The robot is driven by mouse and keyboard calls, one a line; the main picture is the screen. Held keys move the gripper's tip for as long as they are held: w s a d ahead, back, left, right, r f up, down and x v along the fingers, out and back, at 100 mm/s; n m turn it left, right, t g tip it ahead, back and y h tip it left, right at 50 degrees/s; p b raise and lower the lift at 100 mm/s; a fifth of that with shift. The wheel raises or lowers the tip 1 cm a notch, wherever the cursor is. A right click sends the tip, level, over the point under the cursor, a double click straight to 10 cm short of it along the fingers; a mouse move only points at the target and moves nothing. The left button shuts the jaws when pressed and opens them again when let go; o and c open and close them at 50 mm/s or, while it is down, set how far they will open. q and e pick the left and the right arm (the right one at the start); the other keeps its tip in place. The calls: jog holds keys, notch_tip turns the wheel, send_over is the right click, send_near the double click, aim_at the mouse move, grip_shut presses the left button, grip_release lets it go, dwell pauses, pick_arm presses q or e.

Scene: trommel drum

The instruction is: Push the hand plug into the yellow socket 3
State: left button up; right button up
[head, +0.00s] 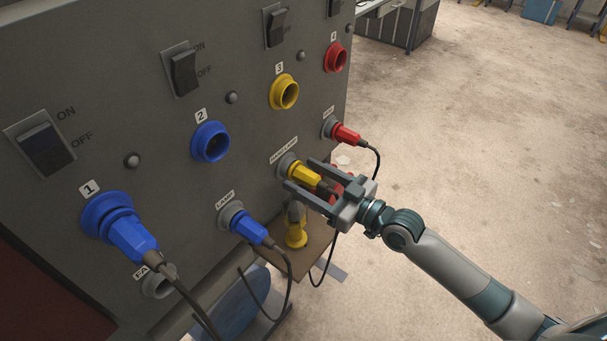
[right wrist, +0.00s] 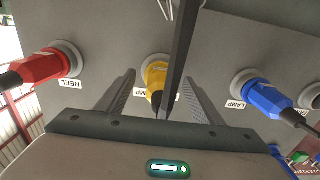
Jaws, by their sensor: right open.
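The yellow hand plug (head: 303,172) sits in the grey holder below the HAND LAMP label on the panel, with its dark cable leading out toward me. It also shows in the right wrist view (right wrist: 154,76). My right gripper (head: 300,176) is open, its fingers on either side of the hand plug; I cannot tell whether they touch it. The yellow socket 3 (head: 285,94) is empty, above the plug, between blue socket 2 (head: 210,143) and red socket 4 (head: 336,57). My left gripper is out of view.
A blue plug (head: 130,236) is in socket 1. Another blue plug (head: 248,229) sits at LAMP and a red plug (head: 346,135) at REEL, with cables hanging. Switches (head: 184,72) line the panel. A yellow lamp (head: 297,237) stands on a small shelf below. The floor right is open.

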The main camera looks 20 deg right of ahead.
aim_at(327, 189)
dwell(0.5)
jog(key=c, duration=1.4)
jog(key=shift+v, duration=2.9)
jog(key=shift+s+d, duration=0.1)
jog(key=shift+v, duration=2.5)
jog(key=shift+r, duration=0.15)
